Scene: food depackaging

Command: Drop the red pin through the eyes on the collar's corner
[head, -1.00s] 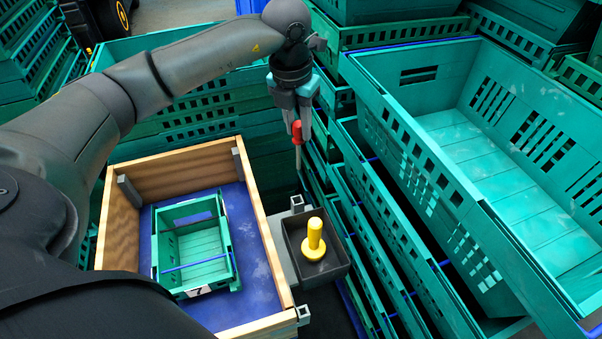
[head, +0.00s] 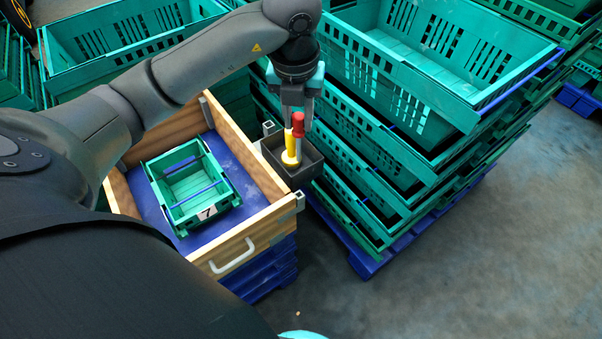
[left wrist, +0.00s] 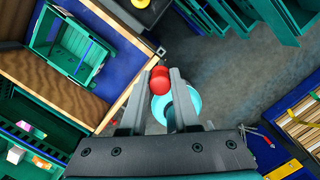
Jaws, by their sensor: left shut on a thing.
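The red pin (head: 298,124) is held upright in my left gripper (head: 297,112), with its red head between the fingertips. Its shaft shows thinly in front of the yellow piece. In the left wrist view the red head (left wrist: 160,84) sits between the two fingers. The wooden collar (head: 235,246) stands around a blue base at the left. Metal eyes (head: 300,200) show at its near right corner, with another metal fitting (head: 268,128) at the far right corner. The pin appears apart from both.
A dark tray (head: 308,166) on the collar's right side holds a yellow knobbed piece (head: 290,152). A small green crate (head: 158,200) numbered 7 lies inside the collar. Stacked green crates (head: 400,95) stand close on the right. Bare floor (head: 450,270) lies at lower right.

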